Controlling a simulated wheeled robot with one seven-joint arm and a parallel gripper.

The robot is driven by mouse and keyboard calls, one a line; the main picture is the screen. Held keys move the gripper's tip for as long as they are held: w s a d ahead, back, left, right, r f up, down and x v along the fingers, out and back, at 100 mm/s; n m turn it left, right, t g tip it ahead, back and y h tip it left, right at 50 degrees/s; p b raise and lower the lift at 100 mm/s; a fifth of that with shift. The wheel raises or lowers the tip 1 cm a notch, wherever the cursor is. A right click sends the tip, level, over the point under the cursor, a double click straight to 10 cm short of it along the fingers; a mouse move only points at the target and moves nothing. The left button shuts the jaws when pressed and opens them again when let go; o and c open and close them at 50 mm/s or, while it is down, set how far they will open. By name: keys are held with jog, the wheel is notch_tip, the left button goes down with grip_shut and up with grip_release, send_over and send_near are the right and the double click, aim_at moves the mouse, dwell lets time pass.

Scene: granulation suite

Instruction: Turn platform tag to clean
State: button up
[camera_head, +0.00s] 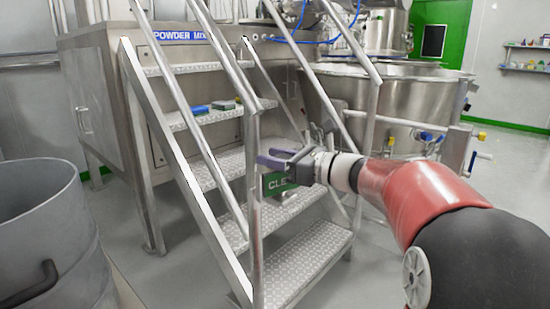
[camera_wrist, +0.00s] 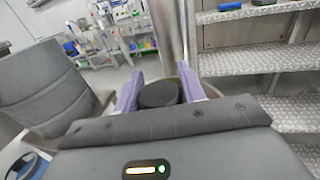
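The platform tag (camera_head: 276,184) is a green plate on the stair's front handrail post, and the letters "CLE" show on it. My gripper's wrist hides the rest of its wording. My gripper (camera_head: 272,158) is at the post, just above and in front of the tag. In the wrist view its two purple fingers (camera_wrist: 160,90) stand apart on either side of a dark round knob (camera_wrist: 159,95). The knob spans most of the space between them, and I cannot tell if both fingers press on it. The tag's green face does not show in the wrist view.
Metal stairs with treads (camera_head: 306,252) and slanted handrails (camera_head: 192,185) rise to the powder mixer. Blue and green items (camera_head: 211,107) lie on an upper tread. A grey drum (camera_head: 40,235) stands at left, a steel vessel (camera_head: 405,100) at right. Floor is clear between drum and stairs.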

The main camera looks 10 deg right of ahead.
jog(key=c, duration=0.5)
jog(key=n+g+y+p, duration=0.1)
jog(key=n+g+p, duration=0.1)
jog(key=p, duration=0.1)
jog(key=shift+a+r+y+p, duration=0.1)
jog(key=shift+r+y+p, duration=0.2)
jog(key=shift+y, duration=0.1)
jog(key=shift+s+f+n+g+y+p, duration=0.15)
jog(key=shift+n+g+y+p, duration=0.15)
jog(key=shift+g, duration=0.25)
jog(key=shift+s+f+n+g+y+p, duration=0.1)
jog(key=shift+n+g+y+p, duration=0.15)
jog(key=shift+g, duration=0.3)
jog(key=o, duration=1)
jog(key=v, duration=0.7)
jog(key=shift+s+d+f, duration=0.1)
jog(key=shift+s+d, duration=0.1)
jog(key=shift+d, duration=0.1)
